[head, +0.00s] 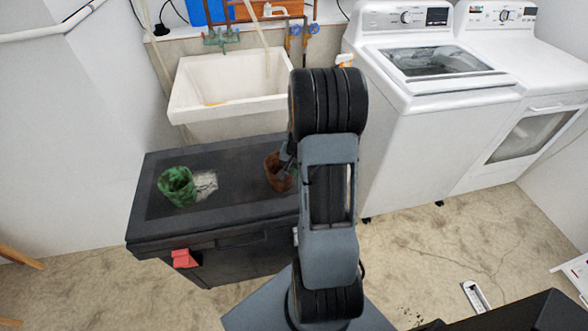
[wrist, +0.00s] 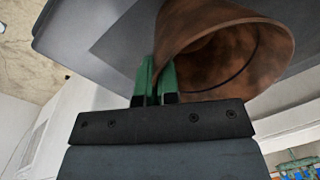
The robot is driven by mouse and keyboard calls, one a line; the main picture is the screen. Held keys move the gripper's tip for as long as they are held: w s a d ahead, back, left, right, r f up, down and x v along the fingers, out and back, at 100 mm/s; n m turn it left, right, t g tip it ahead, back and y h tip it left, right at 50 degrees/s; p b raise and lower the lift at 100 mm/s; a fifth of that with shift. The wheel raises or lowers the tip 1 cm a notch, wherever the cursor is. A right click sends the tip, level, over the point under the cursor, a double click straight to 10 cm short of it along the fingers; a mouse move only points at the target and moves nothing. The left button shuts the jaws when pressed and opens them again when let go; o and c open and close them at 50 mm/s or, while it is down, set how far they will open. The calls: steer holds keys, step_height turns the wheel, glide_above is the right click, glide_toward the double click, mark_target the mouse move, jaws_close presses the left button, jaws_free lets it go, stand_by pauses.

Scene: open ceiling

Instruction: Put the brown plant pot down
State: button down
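The brown plant pot (head: 275,172) is at the right end of the black cabinet top (head: 232,158) in the head view, partly hidden behind my arm. In the wrist view the pot (wrist: 205,45) shows its open mouth, with the green fingers of my gripper (wrist: 158,78) close together at its wall. My gripper (head: 288,158) is shut on the pot's side near the rim. I cannot tell whether the pot's base touches the cabinet top.
A green pot (head: 177,187) and a crumpled grey-white item (head: 205,184) are on the cabinet's left half. The middle of the top is clear. A white sink (head: 225,92) stands behind, and a washing machine (head: 430,110) and a dryer (head: 545,125) to the right.

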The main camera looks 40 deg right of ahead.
steer(key=c, duration=1.8)
jaws_free()
steer(key=shift+f, duration=0.2)
steer(key=o, duration=0.4)
steer(key=shift+o, duration=0.2)
steer(key=shift+r, duration=0.1)
step_height(320, 180, up, 11)
steer(key=s+a+r+n+t, duration=0.1)
steer(key=s+a+r+n, duration=0.1)
steer(key=a, duration=0.5)
steer(key=s+a+r+n+t, duration=0.1)
steer(key=s+a+r+n, duration=0.1)
steer(key=s+a+n, duration=0.3)
steer(key=s+a+r+n, duration=0.2)
steer(key=s+a+n, duration=0.1)
steer(key=a, duration=0.5)
steer(key=shift+s+a+r+t+h, duration=0.25)
steer(key=shift+a+r+t+h, duration=0.15)
